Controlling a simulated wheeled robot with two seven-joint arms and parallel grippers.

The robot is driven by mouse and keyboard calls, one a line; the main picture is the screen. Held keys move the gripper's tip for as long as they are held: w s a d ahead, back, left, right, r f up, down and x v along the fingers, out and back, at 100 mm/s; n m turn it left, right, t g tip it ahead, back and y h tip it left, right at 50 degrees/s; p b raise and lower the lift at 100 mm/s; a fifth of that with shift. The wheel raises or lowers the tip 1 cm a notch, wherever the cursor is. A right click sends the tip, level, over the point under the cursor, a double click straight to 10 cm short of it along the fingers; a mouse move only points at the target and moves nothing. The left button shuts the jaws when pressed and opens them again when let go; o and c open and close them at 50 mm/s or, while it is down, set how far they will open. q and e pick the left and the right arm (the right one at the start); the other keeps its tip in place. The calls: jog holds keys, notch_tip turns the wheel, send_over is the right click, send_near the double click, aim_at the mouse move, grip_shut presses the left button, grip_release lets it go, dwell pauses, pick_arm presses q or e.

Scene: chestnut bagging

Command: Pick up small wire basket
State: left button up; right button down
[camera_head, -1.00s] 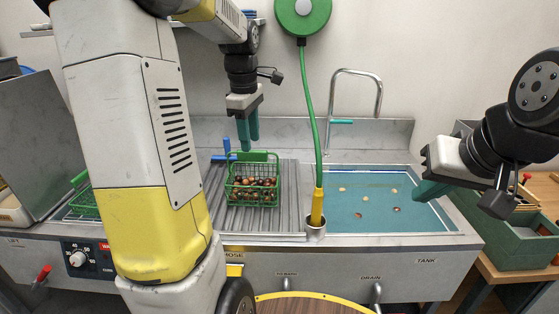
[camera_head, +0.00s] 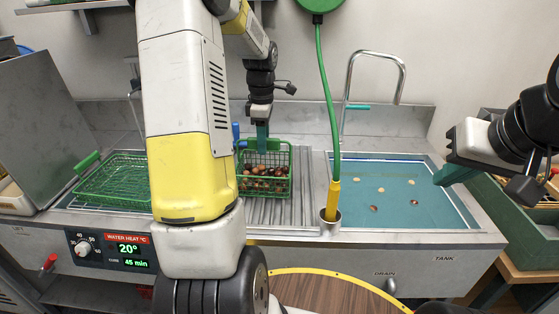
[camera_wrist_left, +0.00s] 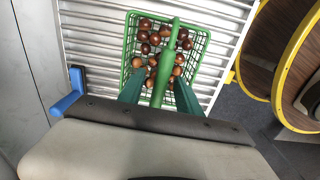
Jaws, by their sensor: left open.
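The small green wire basket (camera_head: 290,172) holds several brown chestnuts and stands on the ribbed drainboard. It also shows in the left wrist view (camera_wrist_left: 128,48), with its green handle bar (camera_wrist_left: 168,60) running over the middle. My left gripper (camera_head: 262,140) points down over the basket. In the left wrist view its open fingers (camera_wrist_left: 160,92) sit one on each side of the handle bar. I cannot tell whether they touch it. My right gripper (camera_head: 452,174) is over the right edge of the tank; its jaw opening is unclear.
A larger, flat green wire basket (camera_head: 115,180) lies at the left. The blue-green tank (camera_head: 350,200) holds a few chestnuts. A green hose (camera_head: 327,100) ends in a yellow nozzle (camera_head: 333,196) between drainboard and tank. A tap (camera_head: 402,75) stands behind.

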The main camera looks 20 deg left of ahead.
pick_arm(q)
jog(key=shift+f, duration=0.1)
jog(key=shift+c, duration=0.4)
grip_shut()
dwell(1.0)
